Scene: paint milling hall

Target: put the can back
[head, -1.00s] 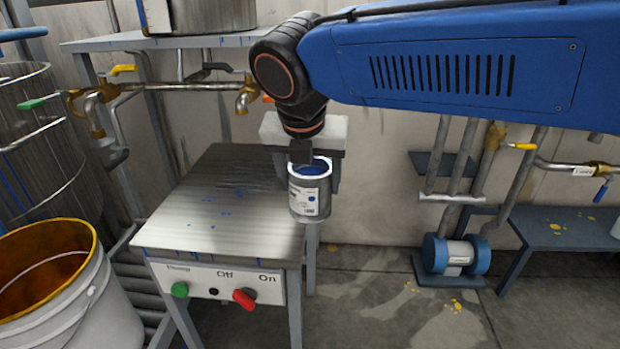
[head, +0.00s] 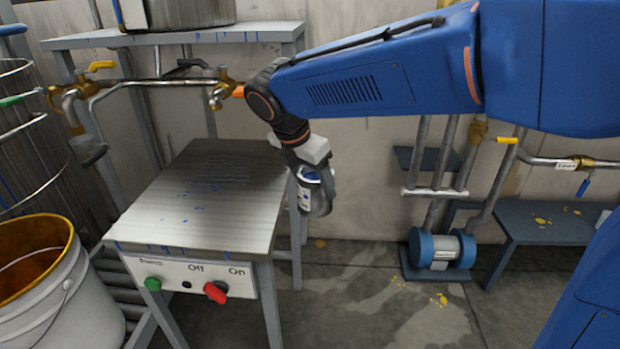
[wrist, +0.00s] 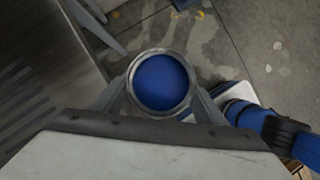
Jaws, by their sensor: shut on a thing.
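The can (head: 314,192) is a small metal can with a white label, and blue paint shows in its open top in the wrist view (wrist: 161,82). My gripper (head: 316,180) is shut on the can, one finger on each side. It holds the can in the air just right of the metal worktable (head: 190,205), about level with its top. In the head view the can looks tilted and is partly hidden by the gripper.
The worktable has a front panel (head: 190,283) with a green button and a red switch. A white bucket (head: 55,300) with orange inside stands at left. Pipes with taps (head: 215,90) run behind the table. A blue pump (head: 440,252) and a low bench (head: 545,225) stand at right.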

